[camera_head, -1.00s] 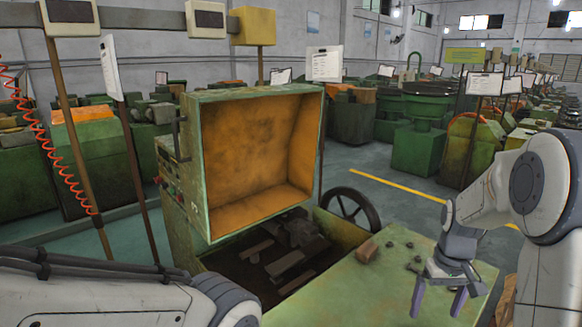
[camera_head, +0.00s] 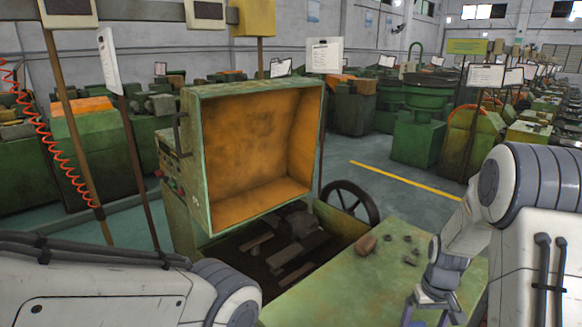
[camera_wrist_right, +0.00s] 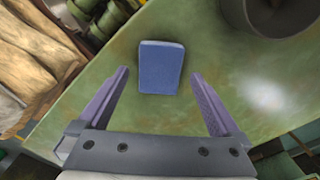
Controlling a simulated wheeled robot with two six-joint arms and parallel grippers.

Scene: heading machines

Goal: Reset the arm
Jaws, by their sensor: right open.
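My right arm comes in from the right in the head view. Its gripper (camera_head: 430,321) hangs over the near right part of the green machine top (camera_head: 350,285), and its fingers are cut by the bottom edge. In the right wrist view the two purple fingers of the gripper (camera_wrist_right: 160,75) are wide apart with nothing clamped. A blue rectangular piece (camera_wrist_right: 161,67) shows between the fingertips, over the green surface (camera_wrist_right: 225,75); I cannot tell its height. My left arm shows at the lower left, but its gripper is out of view.
The heading machine's open green hood (camera_head: 206,150) with a rusty orange inside stands in the middle. A brown lump (camera_head: 366,244) and small knobs (camera_head: 408,240) are on its top. A black handwheel (camera_head: 350,203) is behind. Brown sacks (camera_wrist_right: 35,60) lie beside the top.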

